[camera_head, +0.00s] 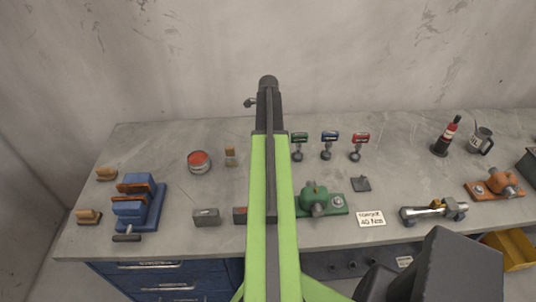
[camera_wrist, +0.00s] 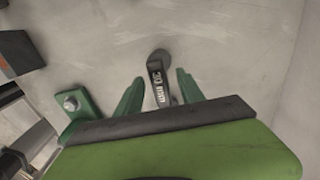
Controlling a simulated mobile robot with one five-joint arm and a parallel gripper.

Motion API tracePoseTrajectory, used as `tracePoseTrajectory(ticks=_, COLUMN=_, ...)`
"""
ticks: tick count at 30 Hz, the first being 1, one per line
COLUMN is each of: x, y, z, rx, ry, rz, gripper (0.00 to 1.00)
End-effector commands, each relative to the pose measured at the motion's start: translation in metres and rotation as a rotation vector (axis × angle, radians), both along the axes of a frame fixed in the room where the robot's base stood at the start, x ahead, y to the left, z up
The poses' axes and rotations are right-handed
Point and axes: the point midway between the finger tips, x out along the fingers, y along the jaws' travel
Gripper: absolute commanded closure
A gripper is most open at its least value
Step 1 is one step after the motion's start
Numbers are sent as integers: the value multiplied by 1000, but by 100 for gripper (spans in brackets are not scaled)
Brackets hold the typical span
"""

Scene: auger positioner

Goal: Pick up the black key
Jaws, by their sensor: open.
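In the wrist view a black key (camera_wrist: 157,85) with a white-lettered label lies between the two dark green fingers of my gripper (camera_wrist: 160,75). The fingers are apart, with a gap visible on both sides of the key. Its rounded dark end points up the picture, past the fingertips. Its lower end is hidden by my gripper body. I cannot tell the height between fingers and key. In the head view I see no black key, and my raised arm covers the middle of the bench. My fingers do not show there.
Right of my arm stand a green-headed key (camera_head: 299,138), a blue-headed key (camera_head: 330,137) and a red-headed key (camera_head: 361,138). A green pump (camera_head: 315,198) sits close beside my arm. A blue vise (camera_head: 135,203) is at left. The bench's back right is partly clear.

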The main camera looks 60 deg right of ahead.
Motion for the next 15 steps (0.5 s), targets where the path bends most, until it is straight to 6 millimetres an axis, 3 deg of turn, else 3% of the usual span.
tracePoseTrajectory(ticks=1, x=0, y=0, z=-17, rx=0, ry=0, rz=0, gripper=55)
tracePoseTrajectory(ticks=6, x=0, y=1, z=-42, rx=0, ry=0, rz=0, gripper=55)
tracePoseTrajectory(ticks=13, x=0, y=0, z=-40, rx=0, ry=0, rz=-1, gripper=55)
tracePoseTrajectory(ticks=15, x=0, y=0, z=-39, rx=0, ry=0, rz=-1, gripper=61)
